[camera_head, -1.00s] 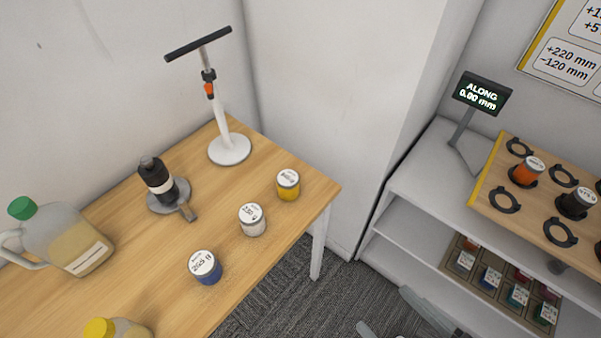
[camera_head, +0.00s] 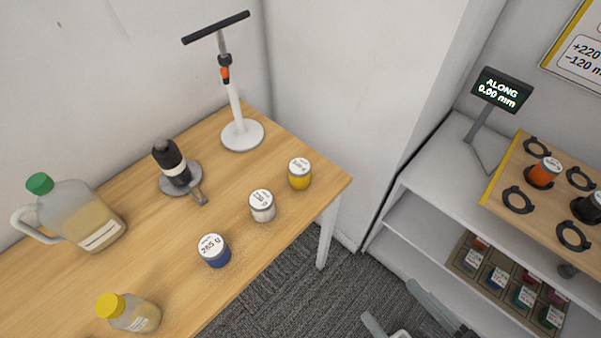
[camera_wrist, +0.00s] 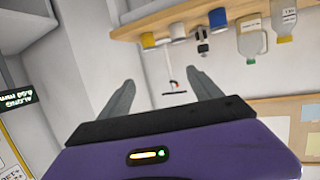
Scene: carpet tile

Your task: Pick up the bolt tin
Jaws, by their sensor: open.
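Three lidded tins stand apart on the wooden table: a blue tin (camera_head: 214,252), a white tin (camera_head: 262,207) and a yellow tin (camera_head: 299,175). Their lid labels seem to carry weights; I cannot tell which one is the bolt tin. My gripper (camera_head: 410,318) shows partly at the bottom edge of the head view, over the carpet and off the table. In the wrist view my gripper (camera_wrist: 160,82) has its two fingers spread with nothing between them. That view is upside down, with the tins along its top.
On the table are a black bottle (camera_head: 171,160) on a round base, a green-capped jug (camera_head: 75,220), a yellow-capped bottle (camera_head: 133,314) and a white stand (camera_head: 240,132). A shelf unit (camera_head: 425,178) to the right holds a ringed board (camera_head: 545,215) and a display (camera_head: 495,90).

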